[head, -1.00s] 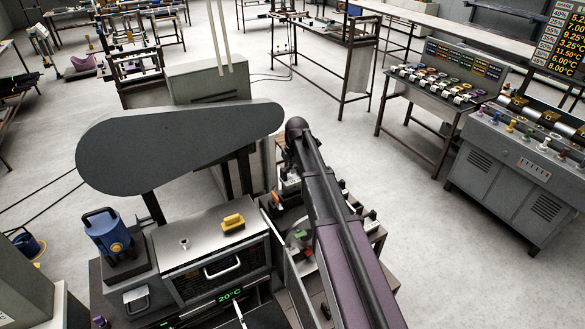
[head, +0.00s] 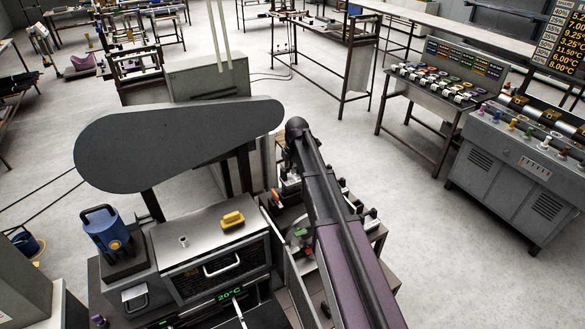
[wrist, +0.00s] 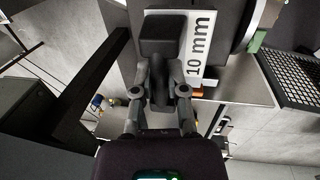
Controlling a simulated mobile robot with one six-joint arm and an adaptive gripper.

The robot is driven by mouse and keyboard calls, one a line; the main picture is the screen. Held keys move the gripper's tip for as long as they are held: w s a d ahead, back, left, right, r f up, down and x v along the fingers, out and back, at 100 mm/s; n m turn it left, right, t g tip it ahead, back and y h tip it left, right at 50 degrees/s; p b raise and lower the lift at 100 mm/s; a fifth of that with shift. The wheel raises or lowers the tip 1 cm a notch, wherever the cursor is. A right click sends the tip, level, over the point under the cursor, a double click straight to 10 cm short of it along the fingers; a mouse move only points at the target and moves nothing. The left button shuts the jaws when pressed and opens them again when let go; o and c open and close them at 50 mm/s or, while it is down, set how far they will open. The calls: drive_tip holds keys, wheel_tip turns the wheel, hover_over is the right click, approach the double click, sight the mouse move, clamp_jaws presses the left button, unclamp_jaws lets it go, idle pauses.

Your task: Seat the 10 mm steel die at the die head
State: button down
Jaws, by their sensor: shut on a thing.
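My gripper (wrist: 160,84) shows in the wrist view with its two fingers closed on the dark stem of a dark block-shaped piece (wrist: 161,34). A white plate marked "10 mm" (wrist: 201,52) is right beside and behind this piece. I take the held piece to be the 10 mm die, but I cannot tell whether the plate belongs to it. A dark rounded body (wrist: 215,15) lies just beyond the plate. I cannot tell whether the die touches it, and no die head is clearly seen. In the head view my arm hides the gripper and the die.
A machine with a large grey guard (head: 175,145), a steel-topped housing (head: 200,236) and a green "20°C" display (head: 230,294) stands left of my arm. A yellow block (head: 232,221) sits on the housing. A black mesh panel (wrist: 290,77) is at the wrist view's right.

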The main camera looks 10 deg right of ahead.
sight(292, 176)
drive_tip(key=shift+f+b, duration=2.9)
drive_tip(key=shift+f, duration=0.05)
idle(0.5)
drive_tip(key=c, duration=0.6)
unclamp_jaws()
drive_tip(key=shift+r, duration=0.2)
